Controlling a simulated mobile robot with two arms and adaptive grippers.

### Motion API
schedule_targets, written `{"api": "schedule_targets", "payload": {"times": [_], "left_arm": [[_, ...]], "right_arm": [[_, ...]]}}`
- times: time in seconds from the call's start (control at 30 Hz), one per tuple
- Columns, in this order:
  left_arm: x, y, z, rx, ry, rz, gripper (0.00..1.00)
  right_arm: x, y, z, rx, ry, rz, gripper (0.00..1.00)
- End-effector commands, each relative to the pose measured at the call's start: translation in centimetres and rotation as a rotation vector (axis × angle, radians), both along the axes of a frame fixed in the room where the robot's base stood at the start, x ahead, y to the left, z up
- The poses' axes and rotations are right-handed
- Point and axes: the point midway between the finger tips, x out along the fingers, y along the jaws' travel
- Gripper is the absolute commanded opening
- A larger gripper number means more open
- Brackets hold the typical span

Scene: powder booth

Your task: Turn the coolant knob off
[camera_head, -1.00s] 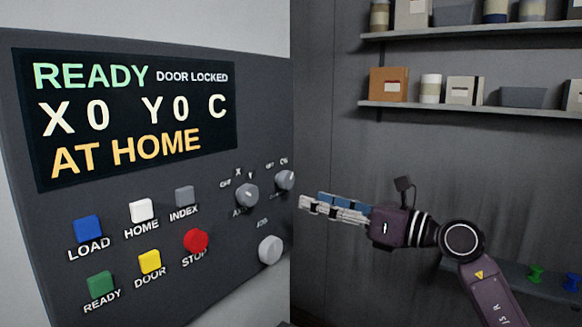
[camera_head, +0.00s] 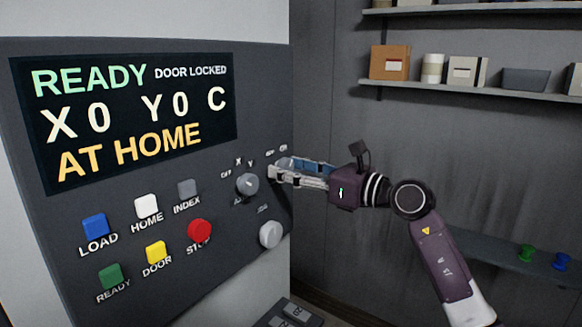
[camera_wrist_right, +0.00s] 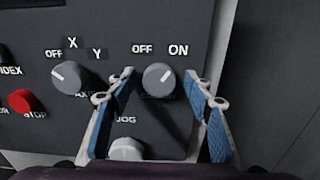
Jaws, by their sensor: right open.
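The coolant knob (camera_wrist_right: 158,77) is a grey round knob on the dark control panel (camera_head: 140,215), with OFF at its upper left and ON at its upper right. Its light pointer mark leans up and right, toward ON. My right gripper (camera_wrist_right: 160,88) is open, with one blue-padded finger on each side of the knob; I cannot tell whether they touch it. In the head view my right gripper (camera_head: 273,174) reaches the panel's right edge and covers most of that knob. My left gripper is not in view.
The axis knob (camera_wrist_right: 69,77) is just left of the fingers, and the jog knob (camera_wrist_right: 126,149) is below. A red stop button (camera_head: 199,230) and other coloured buttons lie further left. Shelves (camera_head: 480,92) with boxes hang on the back wall. The space right of the panel is open.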

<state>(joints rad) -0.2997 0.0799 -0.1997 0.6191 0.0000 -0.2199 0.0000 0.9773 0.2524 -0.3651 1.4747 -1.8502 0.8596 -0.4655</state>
Motion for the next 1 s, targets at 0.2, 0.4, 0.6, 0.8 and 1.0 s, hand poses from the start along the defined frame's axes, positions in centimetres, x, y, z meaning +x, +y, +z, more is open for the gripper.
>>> {"api": "schedule_targets", "payload": {"times": [0.2, 0.4, 0.6, 0.8, 1.0], "left_arm": [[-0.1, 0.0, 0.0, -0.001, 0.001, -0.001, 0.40], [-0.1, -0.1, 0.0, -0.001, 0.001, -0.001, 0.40], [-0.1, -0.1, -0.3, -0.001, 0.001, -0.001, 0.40], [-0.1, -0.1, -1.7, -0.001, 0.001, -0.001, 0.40], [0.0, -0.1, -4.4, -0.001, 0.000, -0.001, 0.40]], "right_arm": [[0.0, 0.0, 0.0, 0.001, 0.000, 0.000, 0.30], [0.0, 0.0, 0.0, 0.001, 0.000, 0.000, 0.08], [0.0, 0.0, -0.1, -0.004, -0.007, 0.000, 0.05], [0.0, -0.1, -0.3, -0.038, -0.058, 0.000, 0.05], [0.0, -0.1, -0.6, -0.119, -0.167, -0.002, 0.05]]}}
